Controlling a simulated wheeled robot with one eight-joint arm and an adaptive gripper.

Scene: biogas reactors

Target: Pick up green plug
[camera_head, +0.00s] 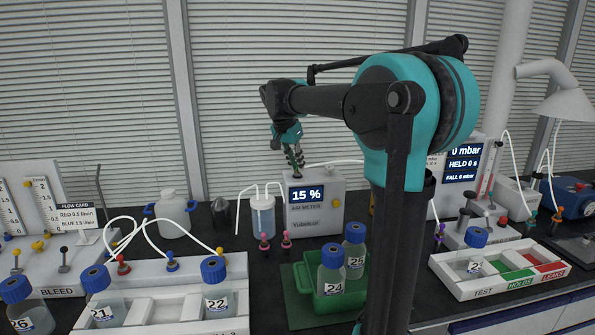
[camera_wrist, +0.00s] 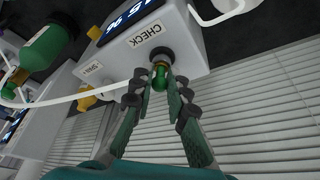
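The green plug (camera_wrist: 160,79) sits at a dark round port beside the CHECK label on top of the air meter (camera_head: 316,208), with a brass-coloured ring at its base. The air meter's white box also shows in the wrist view (camera_wrist: 178,42). My gripper (camera_wrist: 160,84) points at the plug, with one dark-tipped finger on each side of it. The fingertips are very close to the plug; whether they touch it is unclear. In the head view my gripper (camera_head: 295,164) is just above the meter's top, and the plug is not clearly distinguishable there.
A white tube (camera_wrist: 75,97) crosses left of my gripper in the wrist view. A clear bottle with tubes (camera_head: 263,216) stands left of the meter. A green tray (camera_head: 301,278) with blue-capped bottles is in front. Window blinds (camera_head: 290,60) stand behind.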

